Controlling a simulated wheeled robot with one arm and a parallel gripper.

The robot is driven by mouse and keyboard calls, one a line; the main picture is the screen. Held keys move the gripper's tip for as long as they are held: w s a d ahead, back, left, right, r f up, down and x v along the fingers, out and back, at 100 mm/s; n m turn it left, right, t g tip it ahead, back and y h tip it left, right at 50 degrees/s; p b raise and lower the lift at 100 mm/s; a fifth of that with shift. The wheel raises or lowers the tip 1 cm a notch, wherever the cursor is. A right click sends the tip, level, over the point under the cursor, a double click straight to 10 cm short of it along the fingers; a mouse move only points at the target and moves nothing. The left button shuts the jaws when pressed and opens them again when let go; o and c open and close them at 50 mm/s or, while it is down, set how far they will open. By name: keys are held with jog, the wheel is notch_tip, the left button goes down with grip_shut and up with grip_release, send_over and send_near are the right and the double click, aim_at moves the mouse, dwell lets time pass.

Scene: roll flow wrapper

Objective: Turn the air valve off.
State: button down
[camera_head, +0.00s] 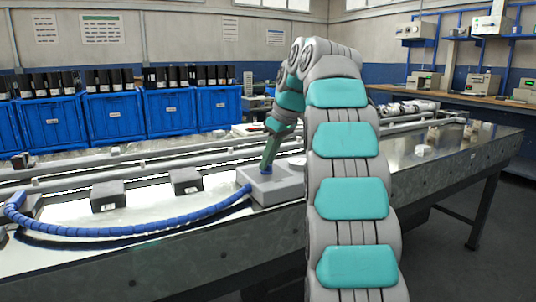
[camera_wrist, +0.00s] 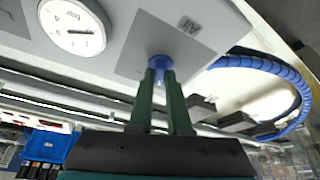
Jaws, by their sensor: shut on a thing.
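In the head view, the blue knob (camera_head: 266,171) sits on top of a light grey box (camera_head: 280,188) on the metal table. My gripper (camera_wrist: 161,72) has its two dark green fingers closed around the knob. In the head view, my gripper (camera_head: 268,163) reaches down onto the box from above. The fingertips hide part of the knob, and its turned position cannot be told.
A round white gauge (camera_wrist: 72,27) is on the same panel. A blue ribbed hose (camera_head: 130,229) runs from the box leftward along the table. Small grey blocks (camera_head: 108,195) stand behind it. Blue bins (camera_head: 115,116) with dark items line the back.

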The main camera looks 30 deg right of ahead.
jog(key=shift+n+p, duration=0.35)
jog(key=shift+n, duration=0.15)
jog(key=shift+y, duration=0.3)
jog(key=c, duration=0.9)
grip_release()
jog(key=shift+o, duration=0.2)
jog(key=shift+r, duration=0.15)
